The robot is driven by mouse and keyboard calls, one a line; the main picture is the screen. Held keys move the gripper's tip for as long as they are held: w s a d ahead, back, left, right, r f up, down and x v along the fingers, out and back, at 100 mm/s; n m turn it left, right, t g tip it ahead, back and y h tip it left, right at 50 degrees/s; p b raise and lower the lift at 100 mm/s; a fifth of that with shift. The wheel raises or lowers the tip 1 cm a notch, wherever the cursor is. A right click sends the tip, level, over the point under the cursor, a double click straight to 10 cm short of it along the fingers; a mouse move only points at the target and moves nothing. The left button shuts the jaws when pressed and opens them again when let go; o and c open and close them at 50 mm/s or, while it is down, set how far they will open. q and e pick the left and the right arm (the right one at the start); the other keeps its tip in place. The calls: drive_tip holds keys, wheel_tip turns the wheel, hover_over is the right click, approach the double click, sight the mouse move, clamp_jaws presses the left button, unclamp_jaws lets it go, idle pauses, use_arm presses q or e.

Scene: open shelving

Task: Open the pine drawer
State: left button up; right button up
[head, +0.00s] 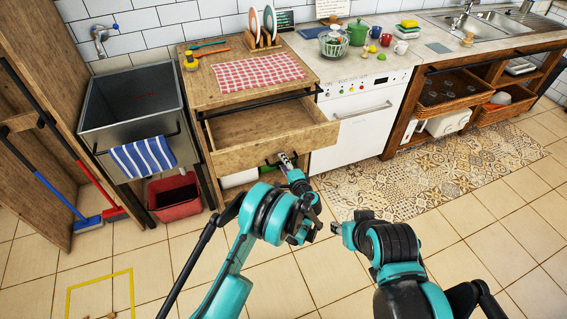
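The pine drawer (262,147) is pulled well out of the wooden cabinet (200,92), and its empty-looking inside shows from above. A dark bar handle is on its front, partly hidden by my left gripper. My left gripper (286,160) is at the drawer front, at the handle. Its fingers are too small to show whether they are closed around the bar. My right gripper (336,228) is low over the tiled floor, apart from the drawer and right of my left arm. Its fingers are hard to make out.
A checked cloth (258,72) and a plate rack (262,40) are on the cabinet top. A white dishwasher (352,130) stands directly right of the drawer. A metal sink (130,100) with a striped towel and a red bin (175,196) are left.

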use_arm(q)
drive_tip(key=v, duration=1.1)
drive_tip(key=shift+s, duration=0.35)
drive_tip(key=shift+d, duration=0.1)
drive_tip(key=s+a+r+n+g, duration=0.3)
drive_tip(key=a+r+n, duration=0.1)
drive_tip(key=a+r, duration=0.45)
drive_tip(key=s+a+r+n+g, duration=0.3)
drive_tip(key=a+r, duration=0.4)
drive_tip(key=a, duration=0.3)
drive_tip(key=s+a+r+n+h, duration=0.1)
drive_tip(key=s+a+n+h, duration=0.1)
drive_tip(key=s, duration=0.9)
drive_tip(key=s+a+r+n+g+h, duration=0.1)
drive_tip(key=s+a+n, duration=0.4)
drive_tip(key=s, duration=0.6)
drive_tip(key=shift+s+a+r+g+h, duration=0.15)
drive_tip(key=shift+s+r+g+h, duration=0.15)
drive_tip(key=shift+h, duration=0.6)
